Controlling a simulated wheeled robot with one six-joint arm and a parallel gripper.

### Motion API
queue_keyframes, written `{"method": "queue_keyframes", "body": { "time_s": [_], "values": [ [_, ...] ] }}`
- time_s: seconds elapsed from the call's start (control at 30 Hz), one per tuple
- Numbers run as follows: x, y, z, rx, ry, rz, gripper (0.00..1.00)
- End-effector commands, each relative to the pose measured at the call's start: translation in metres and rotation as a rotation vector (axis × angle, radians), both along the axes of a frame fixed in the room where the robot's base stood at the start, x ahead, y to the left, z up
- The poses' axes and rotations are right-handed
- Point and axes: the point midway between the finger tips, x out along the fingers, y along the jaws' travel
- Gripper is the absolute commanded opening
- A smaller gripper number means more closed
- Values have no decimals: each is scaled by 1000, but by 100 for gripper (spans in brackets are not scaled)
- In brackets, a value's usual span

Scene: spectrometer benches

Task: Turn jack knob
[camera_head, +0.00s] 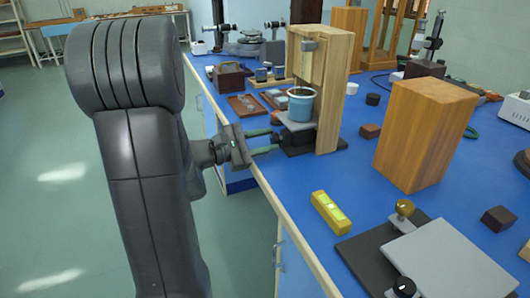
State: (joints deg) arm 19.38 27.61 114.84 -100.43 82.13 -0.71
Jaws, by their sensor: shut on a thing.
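A small lab jack with a grey top plate (296,121) and a dark base (322,147) stands on the blue bench. A blue beaker (301,106) sits on its plate, in front of a tall wooden stand (337,75). My gripper (275,142) reaches in from the left over the bench edge, at the left side of this jack. Its jaws are shut on the jack knob, which is mostly hidden between the fingers.
A yellow spirit level (331,212) lies near the bench's front edge. A large wooden block (424,132) stands to the right, with a small dark block (371,131) beside it. Trays and instruments crowd the back. The floor at left is clear.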

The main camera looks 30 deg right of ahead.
Motion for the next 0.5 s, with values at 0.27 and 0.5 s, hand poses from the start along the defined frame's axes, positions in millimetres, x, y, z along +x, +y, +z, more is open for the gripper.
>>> {"method": "queue_keyframes", "body": {
  "time_s": [0.27, 0.5],
  "values": [
    [0, 0, -4, -16, -156, 0, 9],
    [-1, 0, -3, -22, -216, 0, 9]
  ]
}}
